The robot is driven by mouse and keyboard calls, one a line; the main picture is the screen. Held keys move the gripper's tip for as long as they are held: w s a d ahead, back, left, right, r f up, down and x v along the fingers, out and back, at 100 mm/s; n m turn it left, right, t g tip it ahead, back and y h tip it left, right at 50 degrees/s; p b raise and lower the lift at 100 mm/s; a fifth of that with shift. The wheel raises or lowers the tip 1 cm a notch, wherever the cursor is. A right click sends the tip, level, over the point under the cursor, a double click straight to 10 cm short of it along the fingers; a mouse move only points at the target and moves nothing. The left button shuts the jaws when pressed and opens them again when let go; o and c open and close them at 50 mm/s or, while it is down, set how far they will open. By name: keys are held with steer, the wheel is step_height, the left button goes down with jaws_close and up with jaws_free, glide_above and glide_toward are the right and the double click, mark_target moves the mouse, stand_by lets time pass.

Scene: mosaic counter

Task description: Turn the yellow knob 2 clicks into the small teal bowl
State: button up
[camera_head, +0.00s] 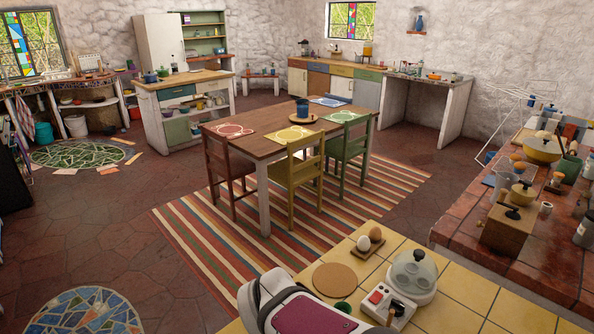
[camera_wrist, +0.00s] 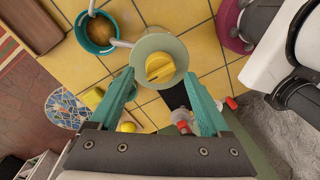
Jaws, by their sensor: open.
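The yellow knob (camera_wrist: 160,67) sits on a pale green round body (camera_wrist: 142,50) in the wrist view. A raised bar crosses the knob. My gripper (camera_wrist: 158,78) has two teal fingers, spread apart, with the knob between and slightly beyond their tips. I cannot tell whether either finger touches it. The small teal bowl (camera_wrist: 83,46) stands up and left of the knob on the yellow tiles, with something brown inside. A pale spout-like piece reaches from the green body towards the bowl. I cannot make out the knob, bowl or gripper in the head view.
In the wrist view, a magenta object (camera_wrist: 232,28) stands upper right and a yellow round thing (camera_wrist: 127,127) lies lower left. In the head view, the tiled counter holds an egg cooker (camera_head: 413,272), an egg tray (camera_head: 369,252) and a round brown mat (camera_head: 334,280).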

steer(key=shift+f, duration=1)
jaws_close()
